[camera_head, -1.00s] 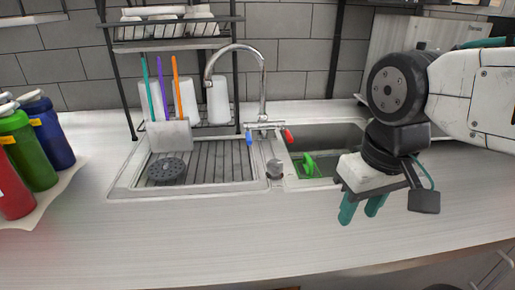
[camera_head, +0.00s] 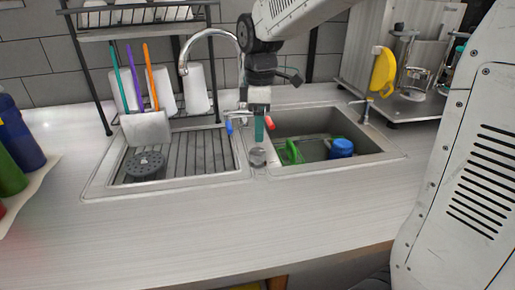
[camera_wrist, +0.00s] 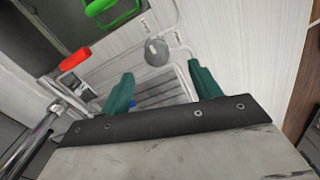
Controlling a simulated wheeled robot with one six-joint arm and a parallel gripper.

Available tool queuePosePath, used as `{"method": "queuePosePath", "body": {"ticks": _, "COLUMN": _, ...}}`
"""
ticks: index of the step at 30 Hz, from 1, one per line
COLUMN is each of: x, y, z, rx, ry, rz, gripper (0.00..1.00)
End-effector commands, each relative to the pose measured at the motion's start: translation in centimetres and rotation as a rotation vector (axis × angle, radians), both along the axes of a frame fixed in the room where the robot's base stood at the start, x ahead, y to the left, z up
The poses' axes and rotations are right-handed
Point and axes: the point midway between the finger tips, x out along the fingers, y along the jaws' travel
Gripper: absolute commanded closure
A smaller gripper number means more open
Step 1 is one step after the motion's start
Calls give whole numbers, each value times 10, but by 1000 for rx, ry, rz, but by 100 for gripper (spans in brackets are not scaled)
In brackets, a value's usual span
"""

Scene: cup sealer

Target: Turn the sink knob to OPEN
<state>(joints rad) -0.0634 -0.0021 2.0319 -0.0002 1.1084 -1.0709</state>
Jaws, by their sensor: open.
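The grey round knob (camera_head: 258,157) sits on the sink rim between the two basins. In the wrist view the knob (camera_wrist: 157,52) lies just ahead of my fingertips, with small labels on the rim beside it. The tap (camera_head: 242,75) has a blue handle (camera_head: 229,126) and a red handle (camera_head: 270,120). The red handle also shows in the wrist view (camera_wrist: 75,59). My gripper (camera_head: 259,130) points down beside the tap, behind the knob in the head view. In the wrist view its teal fingers (camera_wrist: 162,76) are apart with nothing between them.
The right basin (camera_head: 318,127) holds a green object (camera_head: 292,152) and a blue one (camera_head: 341,147). A drain board with a dark strainer (camera_head: 146,165) is on the left. A dish rack (camera_head: 150,28) stands behind. The front counter is clear.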

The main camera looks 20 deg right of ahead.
Motion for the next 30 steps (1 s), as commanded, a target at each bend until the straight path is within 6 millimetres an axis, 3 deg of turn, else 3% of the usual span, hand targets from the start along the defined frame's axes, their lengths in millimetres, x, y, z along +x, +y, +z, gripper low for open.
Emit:
{"method": "queuePosePath", "body": {"ticks": 5, "x": 10, "y": 2, "z": -12, "rx": 0, "ry": 5, "rz": 46, "gripper": 37}}
{"method": "queuePosePath", "body": {"ticks": 18, "x": 10, "y": 2, "z": -75, "rx": 0, "ry": 5, "rz": 45, "gripper": 37}}
{"method": "queuePosePath", "body": {"ticks": 30, "x": 10, "y": 2, "z": -83, "rx": 0, "ry": 3, "rz": 44, "gripper": 40}}
